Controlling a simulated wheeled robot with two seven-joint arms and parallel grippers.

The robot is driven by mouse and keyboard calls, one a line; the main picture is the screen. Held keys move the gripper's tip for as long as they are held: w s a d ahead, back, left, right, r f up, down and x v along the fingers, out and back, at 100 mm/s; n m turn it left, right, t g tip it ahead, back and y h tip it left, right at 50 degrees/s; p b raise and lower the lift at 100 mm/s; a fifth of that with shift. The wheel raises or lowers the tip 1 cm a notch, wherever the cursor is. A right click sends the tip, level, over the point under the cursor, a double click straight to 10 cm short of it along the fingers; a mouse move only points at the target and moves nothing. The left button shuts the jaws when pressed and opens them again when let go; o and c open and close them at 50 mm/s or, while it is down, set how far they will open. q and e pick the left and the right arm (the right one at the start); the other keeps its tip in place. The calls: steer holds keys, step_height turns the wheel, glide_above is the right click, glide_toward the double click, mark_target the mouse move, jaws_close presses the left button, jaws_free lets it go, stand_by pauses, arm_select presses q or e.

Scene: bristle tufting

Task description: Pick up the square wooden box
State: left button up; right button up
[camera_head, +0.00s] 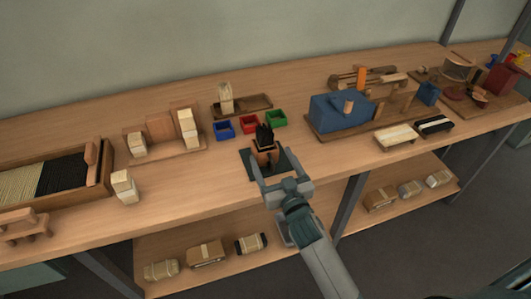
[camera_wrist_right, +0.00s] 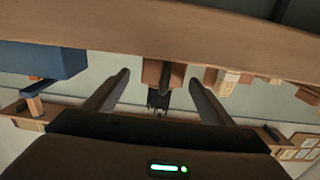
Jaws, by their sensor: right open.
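The square wooden box (camera_head: 264,156) is small and reddish brown, with black bristles (camera_head: 264,135) standing up out of it. In the right wrist view, which is upside down, the box (camera_wrist_right: 155,73) shows between the two spread fingers (camera_wrist_right: 159,78). I cannot tell whether a finger touches it. My left gripper is out of view.
Blue (camera_head: 224,130), red (camera_head: 249,124) and green (camera_head: 276,119) bins stand behind the box. A blue machine (camera_head: 335,113) is to the right. A pale block (camera_head: 124,187) and a bristle tray (camera_head: 107,170) are left. A lower shelf (camera_head: 225,272) holds bundles. Bench left of the mat is clear.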

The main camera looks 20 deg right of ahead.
mark_target(268, 154)
steer(key=shift+w+a+r, duration=0.1)
steer(key=shift+w, duration=0.45)
steer(key=w+p, duration=0.1)
steer(key=w, duration=0.2)
steer(key=shift+a, duration=0.2)
steer(key=shift+w, duration=0.55)
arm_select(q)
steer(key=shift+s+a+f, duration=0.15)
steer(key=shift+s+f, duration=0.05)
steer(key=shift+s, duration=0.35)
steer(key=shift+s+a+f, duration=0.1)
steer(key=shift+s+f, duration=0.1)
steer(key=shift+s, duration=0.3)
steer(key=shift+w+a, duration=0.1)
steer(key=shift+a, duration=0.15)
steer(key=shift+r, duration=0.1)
arm_select(e)
steer(key=c, duration=1.3)
